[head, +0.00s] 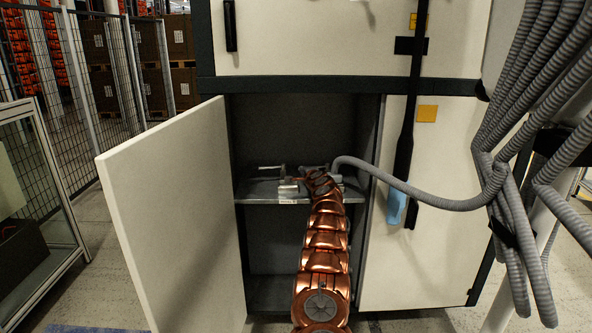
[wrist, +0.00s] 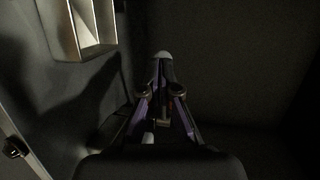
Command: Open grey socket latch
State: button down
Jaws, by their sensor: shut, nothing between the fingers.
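My gripper (wrist: 163,56) shows in the wrist view with its fingertips together and nothing between them. It is in a dark space and its tips touch nothing that I can make out. A pale metal piece with a recess (wrist: 92,28) is at the upper left, apart from the fingers. In the head view my copper arm reaches into the open cabinet and hides most of what is at its end. Small grey metal fittings (head: 289,187) sit on the shelf (head: 262,199) beside the arm's end. I cannot tell which part is the grey socket latch.
The cabinet door (head: 172,220) stands open to the left. A grey hose (head: 440,202) runs from the compartment to a hose bundle (head: 520,240) at the right. A closed right panel (head: 430,255) and side walls leave a narrow opening. A wire fence (head: 60,90) stands at the left.

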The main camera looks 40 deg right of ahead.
jog(key=shift+w+d+r+m+g+h+p, duration=0.15)
jog(key=shift+w+r+m+g+h+p, duration=0.15)
jog(key=shift+m+h+p, duration=0.25)
jog(key=shift+w+f+p, duration=0.1)
jog(key=shift+f+p, duration=0.05)
jog(key=shift+p, duration=0.15)
jog(key=shift+f+b, duration=0.2)
jog(key=shift+b, duration=0.35)
jog(key=shift+a+b, duration=0.25)
jog(key=shift+b, duration=0.2)
